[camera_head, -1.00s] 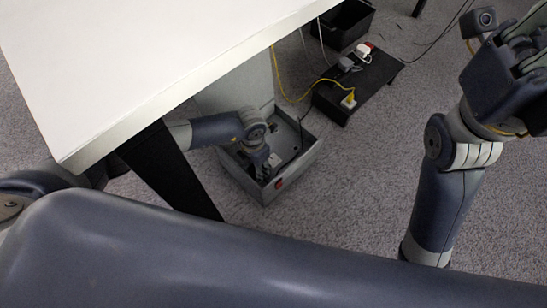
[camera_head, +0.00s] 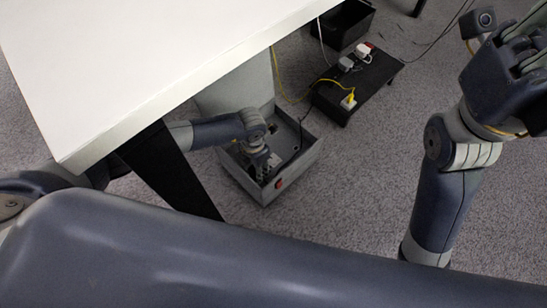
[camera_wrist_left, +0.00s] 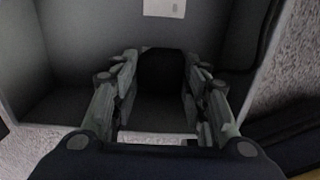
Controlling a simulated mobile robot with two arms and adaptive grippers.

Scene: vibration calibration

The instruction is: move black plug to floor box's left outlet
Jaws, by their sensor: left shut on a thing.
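The floor box (camera_head: 237,178) is an open grey box with a raised lid, partly under the table. My left gripper (camera_head: 263,170) reaches down inside it. In the left wrist view my left gripper (camera_wrist_left: 160,62) is shut on the black plug (camera_wrist_left: 162,75), which sits between its two fingers. A white outlet plate (camera_wrist_left: 164,8) shows on the box wall at the top of that view, apart from the plug. In the head view the plug is too small and hidden to make out. My right gripper (camera_head: 522,45) is raised at the upper right, away from the box.
The white table (camera_head: 150,60) overhangs the box, and its black leg (camera_head: 170,170) stands to the left. A black power strip block (camera_head: 375,78) with white, grey and yellow plugs lies behind right. A black bin (camera_head: 345,25) and loose cables are farther back.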

